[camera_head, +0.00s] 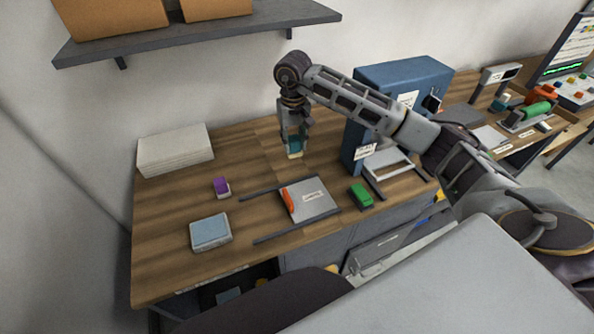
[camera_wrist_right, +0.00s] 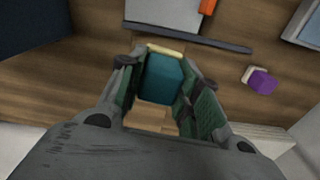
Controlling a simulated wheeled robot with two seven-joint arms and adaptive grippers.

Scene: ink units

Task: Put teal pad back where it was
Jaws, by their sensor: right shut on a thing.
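The teal pad (camera_head: 295,146) is a small teal block with a pale cream edge. It is between the fingers of my right gripper (camera_head: 294,138), which is shut on it above the back middle of the wooden table. In the right wrist view the teal pad (camera_wrist_right: 163,78) fills the space between the two green-lined fingers of the right gripper (camera_wrist_right: 165,85). Whether the pad touches the table I cannot tell. My left gripper is not in view.
A purple block (camera_head: 221,186), a light blue pad box (camera_head: 211,232), a grey plate with an orange bar (camera_head: 310,199) and a green block (camera_head: 360,195) lie on the table (camera_head: 165,265). A paper stack (camera_head: 175,150) is at back left; a blue machine (camera_head: 400,75) stands right. A shelf (camera_head: 200,35) hangs above.

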